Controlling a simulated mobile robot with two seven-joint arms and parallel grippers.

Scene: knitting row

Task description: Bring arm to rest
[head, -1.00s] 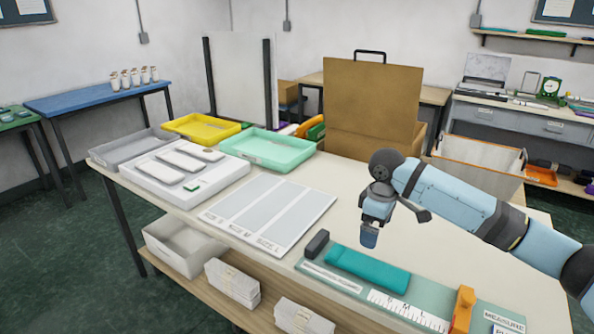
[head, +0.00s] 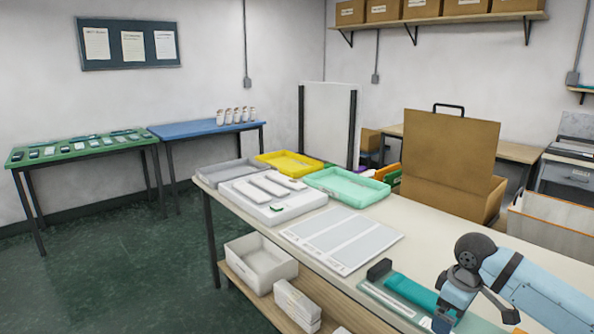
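One blue arm of mine comes in from the right in the head view, so I take it as my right arm. Its gripper (head: 444,322) is low over the teal piece (head: 411,291) on the measuring board at the table's front edge. The fingers are small and partly cut by the bottom edge, so I cannot tell whether they are open or whether they touch anything. My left gripper is not in view.
The cream worktable (head: 440,238) carries a striped mat (head: 342,240), a white tray (head: 256,212), and grey (head: 231,172), yellow (head: 290,164) and mint (head: 347,187) trays. A cardboard box (head: 450,160) stands behind. Green (head: 82,150) and blue tables stand left; the floor there is clear.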

